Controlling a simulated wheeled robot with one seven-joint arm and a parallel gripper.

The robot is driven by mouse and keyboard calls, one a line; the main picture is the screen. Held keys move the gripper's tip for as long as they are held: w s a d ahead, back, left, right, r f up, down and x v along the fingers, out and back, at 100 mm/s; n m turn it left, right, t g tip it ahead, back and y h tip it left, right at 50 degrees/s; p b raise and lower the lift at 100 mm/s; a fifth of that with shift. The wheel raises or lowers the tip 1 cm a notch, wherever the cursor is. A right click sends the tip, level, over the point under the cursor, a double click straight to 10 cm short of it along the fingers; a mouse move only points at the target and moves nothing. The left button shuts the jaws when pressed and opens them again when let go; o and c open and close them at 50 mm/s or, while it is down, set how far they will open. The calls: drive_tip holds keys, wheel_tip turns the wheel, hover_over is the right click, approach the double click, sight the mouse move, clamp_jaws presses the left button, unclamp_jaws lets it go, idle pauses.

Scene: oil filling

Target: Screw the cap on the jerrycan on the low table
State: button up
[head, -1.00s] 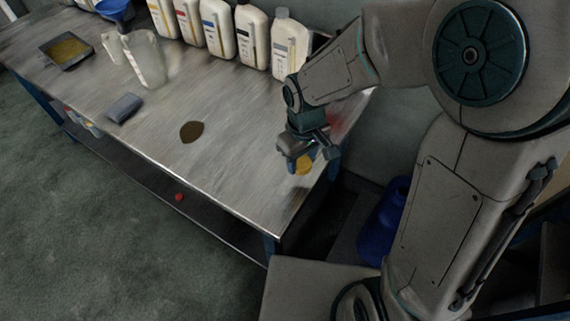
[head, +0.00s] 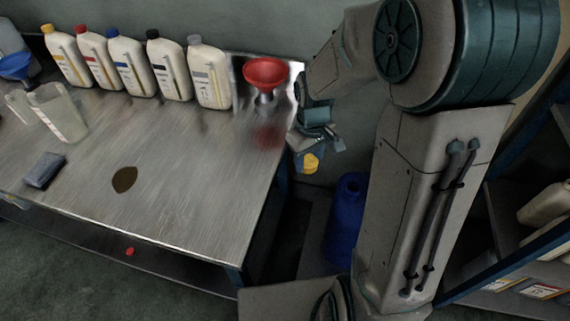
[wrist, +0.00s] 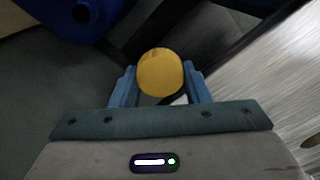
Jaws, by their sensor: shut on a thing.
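My gripper (head: 306,158) is shut on a yellow cap (head: 311,164), off the right edge of the metal table in the head view. In the wrist view the round cap (wrist: 160,73) sits between the two blue fingers of my gripper (wrist: 160,88). A blue jerrycan (head: 346,222) stands lower down on a low dark surface (head: 315,240), below and right of my gripper, partly hidden by my arm. In the wrist view the blue jerrycan (wrist: 97,22) is at the top left, apart from the cap, with a small dark round spot on top.
The metal table (head: 195,170) holds several white bottles, a red funnel (head: 266,76), a clear jug (head: 58,115), a grey cloth (head: 44,170) and a dark oil spot (head: 124,180). A red cap (head: 130,251) lies lower down. A shelf (head: 505,285) with containers is at the right.

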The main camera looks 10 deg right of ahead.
drive_tip(key=w+d+f+m+b, duration=0.1)
drive_tip(key=d+f+m+b, duration=0.15)
drive_tip(key=d+f, duration=0.4)
drive_tip(key=w+d+f+m+b, duration=0.1)
drive_tip(key=d+f+m, duration=0.2)
drive_tip(key=d, duration=0.6)
drive_tip(key=b, duration=0.3)
hover_over(355, 183)
drive_tip(key=s+a, duration=0.1)
drive_tip(key=s, duration=0.1)
drive_tip(key=shift+w+f, duration=0.15)
drive_tip(key=shift+f, duration=2.2)
drive_tip(key=shift+f+b, duration=1)
drive_tip(key=shift+f, duration=0.3)
drive_tip(key=o, duration=1)
